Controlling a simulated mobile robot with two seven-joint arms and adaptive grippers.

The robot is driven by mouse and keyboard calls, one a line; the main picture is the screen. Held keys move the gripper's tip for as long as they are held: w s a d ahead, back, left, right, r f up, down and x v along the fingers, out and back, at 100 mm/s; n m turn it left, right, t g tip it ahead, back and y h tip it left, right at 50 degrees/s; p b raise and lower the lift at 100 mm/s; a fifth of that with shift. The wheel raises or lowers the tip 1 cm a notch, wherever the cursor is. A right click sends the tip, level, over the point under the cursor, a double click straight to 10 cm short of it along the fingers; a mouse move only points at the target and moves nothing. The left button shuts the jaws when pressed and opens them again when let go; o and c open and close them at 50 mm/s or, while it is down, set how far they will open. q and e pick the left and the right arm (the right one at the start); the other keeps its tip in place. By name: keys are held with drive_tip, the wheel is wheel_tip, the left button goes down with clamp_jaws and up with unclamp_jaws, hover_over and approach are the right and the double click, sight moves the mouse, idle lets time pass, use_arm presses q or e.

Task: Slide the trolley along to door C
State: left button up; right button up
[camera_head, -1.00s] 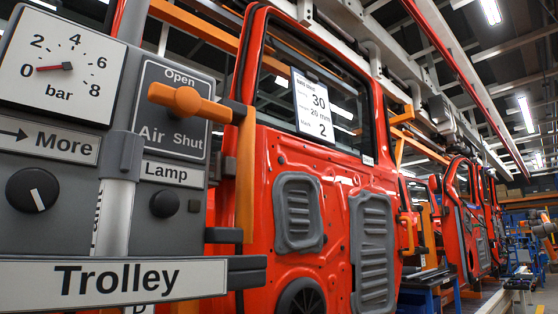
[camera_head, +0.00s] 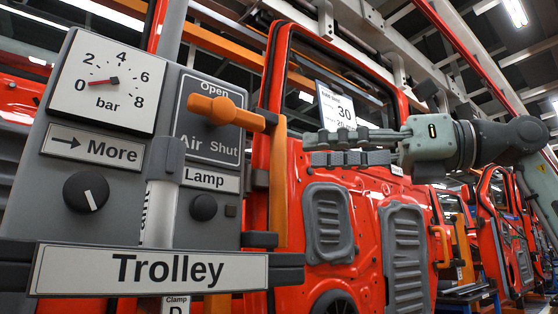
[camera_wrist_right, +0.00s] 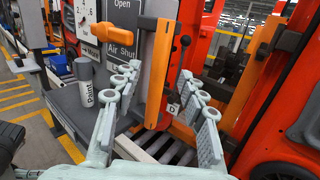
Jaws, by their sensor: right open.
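The trolley's grey panel (camera_head: 140,190) fills the left of the head view, with a "Trolley" bar (camera_head: 150,270) along its bottom. An orange air lever (camera_head: 225,110) lies nearly level beside the words "Open" and "Air Shut". An upright orange bar (camera_head: 279,185) stands at the panel's right edge. It also shows in the wrist view (camera_wrist_right: 159,75). My right gripper (camera_head: 312,148) comes in from the right, open, fingers pointing left toward that bar. In the wrist view its spread fingers (camera_wrist_right: 160,72) appear either side of the bar; contact cannot be told. My left gripper is out of view.
A red door (camera_head: 365,185) with grey pads and a paper sheet (camera_head: 335,105) stands behind my right fingers. More red doors (camera_head: 495,205) line up at right. A gauge (camera_head: 108,82) reads about 0 bar.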

drive_tip(key=p+x, duration=0.1)
drive_tip(key=x, duration=0.6)
drive_tip(key=shift+t+h, duration=0.4)
drive_tip(key=c, duration=0.9)
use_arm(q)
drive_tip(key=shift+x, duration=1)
use_arm(e)
clamp_jaws()
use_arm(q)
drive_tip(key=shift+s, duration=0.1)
